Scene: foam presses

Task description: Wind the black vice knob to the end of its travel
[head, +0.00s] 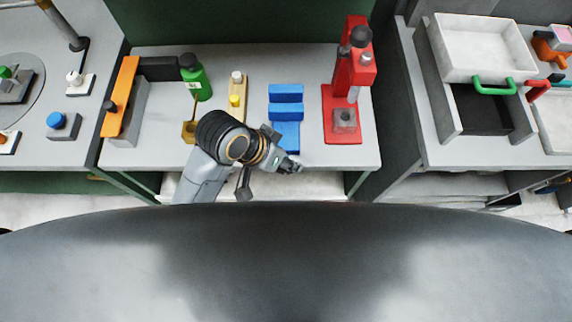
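A blue vice-like block with two raised jaws (286,93) stands on the middle bench, right of centre. No black knob shows on it, and its near end is partly behind my gripper. A black knob (109,106) shows on an orange bar over a grey block at the bench's left; I cannot tell whether it belongs to a vice. My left gripper (290,167) is at the bench's front edge, just below the blue block. Its fingers are small and overlap, so their opening and any contact are unclear. My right gripper is not in view.
A red press (342,95) stands right of the blue block. A white tray (480,45) sits on the right bench. Bare bench (345,158) lies front right.

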